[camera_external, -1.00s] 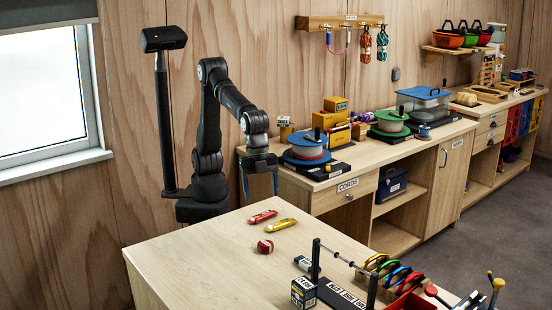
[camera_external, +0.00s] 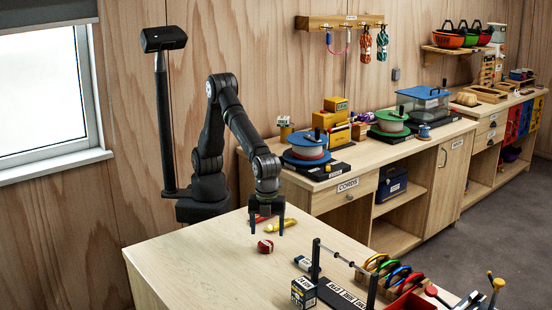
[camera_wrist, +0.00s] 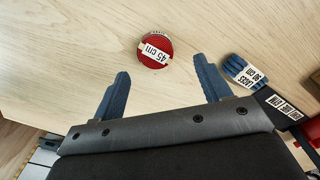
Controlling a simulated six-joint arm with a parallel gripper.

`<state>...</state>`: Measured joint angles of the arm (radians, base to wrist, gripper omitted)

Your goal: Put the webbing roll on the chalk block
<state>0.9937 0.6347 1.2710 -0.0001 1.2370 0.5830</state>
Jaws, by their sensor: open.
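The webbing roll (camera_external: 265,246) is a small red round roll with a white band, lying on the table. In the wrist view the roll (camera_wrist: 155,50) shows a "45 cm" label and lies just beyond the fingertips, roughly between their lines. My gripper (camera_external: 267,232) is open and empty, pointing down above and close to the roll; its two blue fingers also show in the wrist view (camera_wrist: 162,68). A small dark box with a pale label (camera_external: 303,292), likely the chalk block, stands near the table's front, right of the roll.
A blue laces bundle (camera_wrist: 244,71) lies right of the gripper. A black rack (camera_external: 343,292) with an upright-held bar stands beside the dark box, with coloured carabiners (camera_external: 390,272) behind. A yellow tool (camera_external: 283,226) lies just behind the gripper. The table's left is clear.

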